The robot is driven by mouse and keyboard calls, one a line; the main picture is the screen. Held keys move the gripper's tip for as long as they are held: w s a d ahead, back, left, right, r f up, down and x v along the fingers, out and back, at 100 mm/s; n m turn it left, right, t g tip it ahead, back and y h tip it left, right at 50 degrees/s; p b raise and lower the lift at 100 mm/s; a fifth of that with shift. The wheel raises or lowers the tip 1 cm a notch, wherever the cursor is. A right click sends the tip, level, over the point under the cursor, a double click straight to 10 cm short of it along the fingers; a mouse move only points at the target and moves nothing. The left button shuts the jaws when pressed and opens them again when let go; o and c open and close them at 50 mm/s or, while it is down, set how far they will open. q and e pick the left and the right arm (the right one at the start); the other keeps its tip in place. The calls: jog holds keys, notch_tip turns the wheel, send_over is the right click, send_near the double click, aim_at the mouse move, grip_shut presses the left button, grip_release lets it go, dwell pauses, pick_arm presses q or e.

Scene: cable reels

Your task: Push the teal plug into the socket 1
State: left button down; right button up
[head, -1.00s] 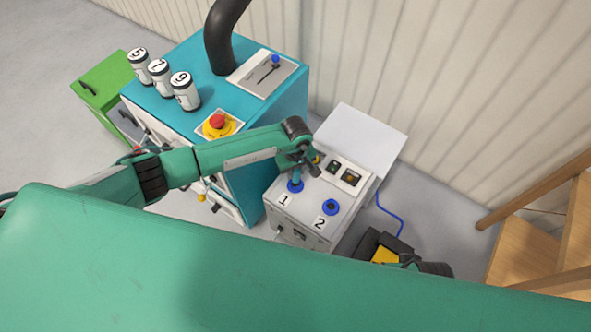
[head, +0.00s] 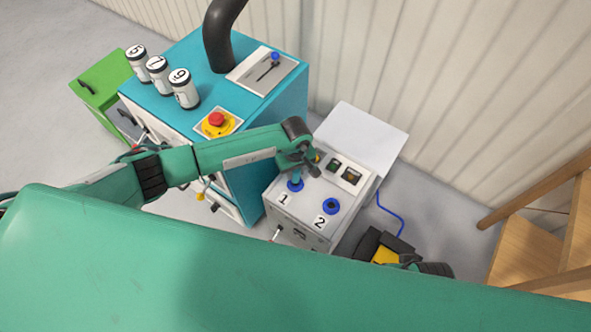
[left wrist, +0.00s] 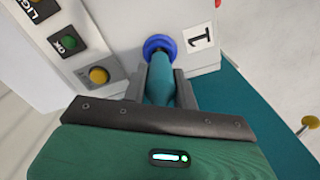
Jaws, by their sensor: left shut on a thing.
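The teal plug (left wrist: 161,78) is held between the two fingers of my left gripper (left wrist: 160,88) in the left wrist view. The plug's far end is at the blue ring of socket 1 (left wrist: 159,43), in line with it; how deep it sits cannot be told. In the head view my left gripper (head: 304,169) is over the white box, above the blue ring of socket 1 (head: 295,186), beside the label "1". Socket 2 (head: 331,206) is a blue ring with an empty dark middle.
The white box (head: 305,227) carries an OK button (left wrist: 68,43) and a yellow button (left wrist: 99,76) close to my gripper. A teal cabinet (head: 270,110) with a red stop button (head: 216,119) stands to the left. Wooden steps (head: 545,225) are at the right.

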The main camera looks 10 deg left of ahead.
pick_arm(q)
jog(key=shift+f+b, duration=1.05)
jog(key=shift+f, duration=0.15)
jog(key=c, duration=1)
grip_release()
jog(key=shift+c, duration=0.2)
jog(key=shift+r, duration=0.1)
notch_tip(320, 180, up, 14)
jog(key=shift+f+p, duration=0.2)
jog(key=shift+p, duration=0.55)
